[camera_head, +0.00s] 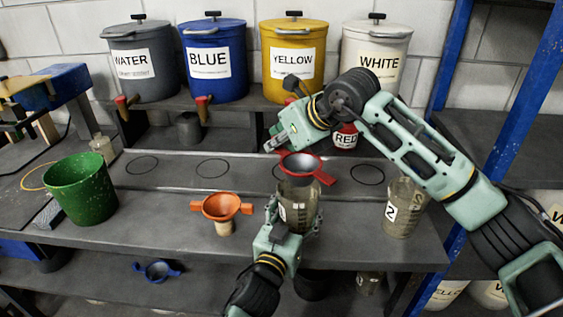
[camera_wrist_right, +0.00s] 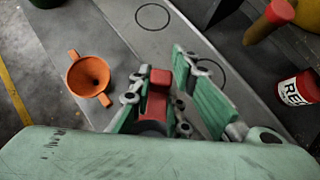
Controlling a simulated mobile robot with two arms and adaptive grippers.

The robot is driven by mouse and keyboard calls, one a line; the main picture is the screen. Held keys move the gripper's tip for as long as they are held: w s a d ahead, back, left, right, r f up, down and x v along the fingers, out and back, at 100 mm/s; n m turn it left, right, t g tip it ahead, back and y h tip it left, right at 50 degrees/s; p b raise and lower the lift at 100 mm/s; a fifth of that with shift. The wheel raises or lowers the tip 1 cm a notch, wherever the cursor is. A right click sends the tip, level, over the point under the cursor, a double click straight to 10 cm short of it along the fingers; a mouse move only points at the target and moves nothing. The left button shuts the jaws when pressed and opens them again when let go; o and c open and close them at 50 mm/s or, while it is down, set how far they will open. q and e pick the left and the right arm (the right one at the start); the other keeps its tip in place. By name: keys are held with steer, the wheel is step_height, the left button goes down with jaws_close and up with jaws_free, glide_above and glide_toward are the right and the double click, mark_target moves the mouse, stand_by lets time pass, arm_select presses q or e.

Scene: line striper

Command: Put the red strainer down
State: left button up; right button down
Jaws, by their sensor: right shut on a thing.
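The red strainer (camera_head: 325,178), with a dark bowl, is over the mouth of a clear measuring beaker (camera_head: 301,207). Whether it touches the rim is unclear. My left gripper (camera_head: 294,217) comes from below, with a finger on either side of the beaker. Its grip on the beaker cannot be made out. The beaker's base is partly hidden by the left gripper.
An orange funnel (camera_head: 221,207) on a small stand and a green bucket (camera_head: 80,190) are to the left. Another beaker (camera_head: 404,208) is to the right. Behind, circles mark the bench; the left circles (camera_head: 142,165) are empty. A red-labelled container (camera_head: 345,138) stands behind my right arm.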

step_height(320, 180, down, 4)
steer(key=shift+s+r, duration=0.1)
steer(key=shift+r, duration=0.05)
steer(key=shift+f, duration=0.3)
steer(key=shift+f, duration=0.6)
steer(key=c, duration=1.7)
jaws_free()
steer(key=shift+o, duration=0.2)
steer(key=v, duration=1.2)
steer(key=shift+r, duration=0.6)
